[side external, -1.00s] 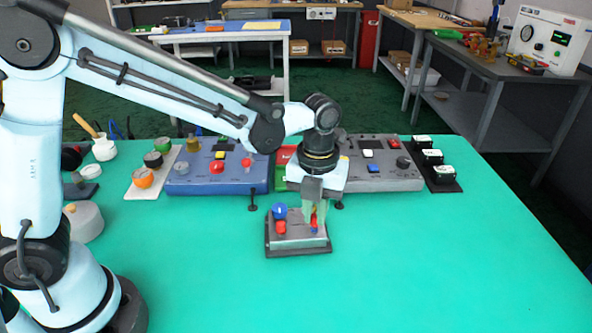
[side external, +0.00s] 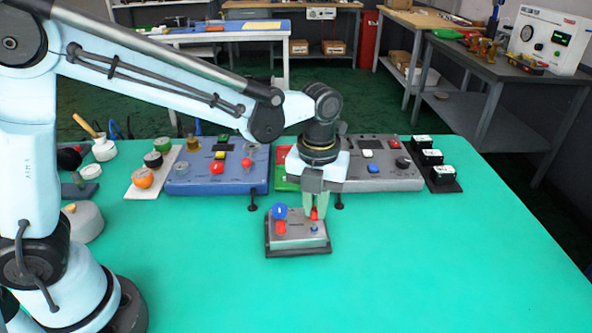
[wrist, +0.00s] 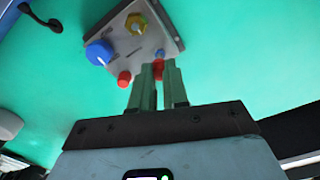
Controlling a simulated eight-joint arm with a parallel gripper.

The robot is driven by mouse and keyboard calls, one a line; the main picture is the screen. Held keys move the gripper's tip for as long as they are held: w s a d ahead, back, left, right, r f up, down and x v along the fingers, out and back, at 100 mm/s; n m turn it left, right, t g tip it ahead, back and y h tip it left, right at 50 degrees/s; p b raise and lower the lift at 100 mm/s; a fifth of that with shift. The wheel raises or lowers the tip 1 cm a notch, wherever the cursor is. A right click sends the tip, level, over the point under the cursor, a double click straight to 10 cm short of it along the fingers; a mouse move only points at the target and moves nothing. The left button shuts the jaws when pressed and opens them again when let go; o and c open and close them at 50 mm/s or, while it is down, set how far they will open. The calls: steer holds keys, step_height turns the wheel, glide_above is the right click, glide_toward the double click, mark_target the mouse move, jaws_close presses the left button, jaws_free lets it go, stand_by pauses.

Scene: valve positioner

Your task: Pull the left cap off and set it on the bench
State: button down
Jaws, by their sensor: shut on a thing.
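The valve positioner (side external: 298,242) is a small grey box on the green bench. A blue knob (side external: 280,211) and a red cap (side external: 280,228) are at its left in the side view; the cap also shows in the wrist view (wrist: 124,78). A small blue port (side external: 314,230) is bare at its right. My gripper (side external: 315,211) is shut on a second red cap (side external: 314,214), above and apart from that port. The fingers partly hide the held cap, which also shows in the wrist view (wrist: 158,69).
A blue panel (side external: 217,172) and a grey panel (side external: 381,165) stand behind the positioner. Two short black posts (side external: 257,200) rise between. Black blocks (side external: 444,178) stand at the right, a round grey pot (side external: 83,222) at the left. The bench (side external: 430,265) is clear at the front right.

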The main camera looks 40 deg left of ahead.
steer(key=shift+r, duration=1.5)
steer(key=w+a+f+n, duration=0.1)
steer(key=w+a+f, duration=0.1)
steer(key=w, duration=0.1)
steer(key=w+a+f+n, duration=0.1)
steer(key=w+a+f, duration=0.1)
steer(key=w, duration=0.1)
steer(key=w+a+f+n, duration=0.1)
steer(key=w+a+f, duration=0.1)
steer(key=w+a, duration=0.1)
steer(key=shift+w+a+f+n, duration=0.1)
steer(key=shift+f+n, duration=0.2)
steer(key=shift+n, duration=0.1)
steer(key=shift+f, duration=2)
steer(key=shift+f, duration=0.15)
